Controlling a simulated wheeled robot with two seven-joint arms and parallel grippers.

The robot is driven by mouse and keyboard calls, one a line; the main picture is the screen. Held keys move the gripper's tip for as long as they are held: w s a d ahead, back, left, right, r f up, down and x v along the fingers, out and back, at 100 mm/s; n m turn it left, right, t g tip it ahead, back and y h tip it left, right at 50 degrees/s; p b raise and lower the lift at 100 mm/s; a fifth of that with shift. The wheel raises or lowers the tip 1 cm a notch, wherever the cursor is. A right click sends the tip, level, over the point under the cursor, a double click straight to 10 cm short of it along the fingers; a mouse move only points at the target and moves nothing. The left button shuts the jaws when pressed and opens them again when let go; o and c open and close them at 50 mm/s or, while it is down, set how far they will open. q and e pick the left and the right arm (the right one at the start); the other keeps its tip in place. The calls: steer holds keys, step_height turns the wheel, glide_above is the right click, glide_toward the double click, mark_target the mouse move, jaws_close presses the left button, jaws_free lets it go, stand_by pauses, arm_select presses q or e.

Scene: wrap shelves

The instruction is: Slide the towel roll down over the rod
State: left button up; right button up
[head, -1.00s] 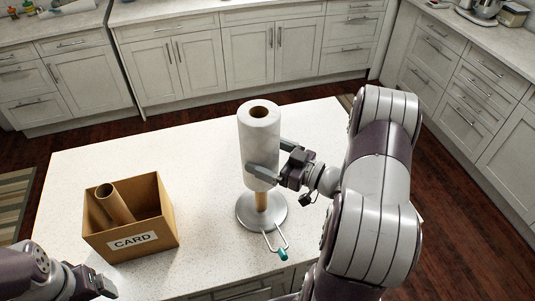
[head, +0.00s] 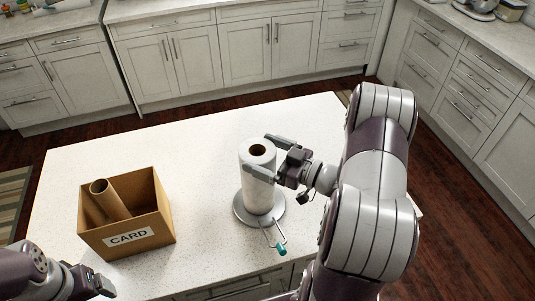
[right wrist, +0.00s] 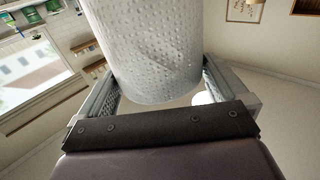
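The white towel roll (head: 259,192) stands upright on the round grey base (head: 276,215) of the holder, its lower end down at the plate. The wooden rod is hidden inside it. A brown core hole shows on top. My right gripper (head: 270,155) is near the roll's top, with one finger in front and one behind. It looks open around the roll; the right wrist view shows the roll (right wrist: 150,55) between both fingers. My left gripper (head: 100,280) is at the lower left, away from the roll; its fingers are hardly visible.
A cardboard box (head: 105,243) labelled CARD stands left on the white counter (head: 190,150), holding a brown tube (head: 110,200). A wire arm with a teal tip (head: 282,251) sticks out from the holder at the front. The counter between box and holder is clear.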

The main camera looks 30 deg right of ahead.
steer(key=b+v, duration=0.3)
steer(key=v, duration=0.9)
steer(key=shift+s+d, duration=0.15)
steer(key=shift+s, duration=0.1)
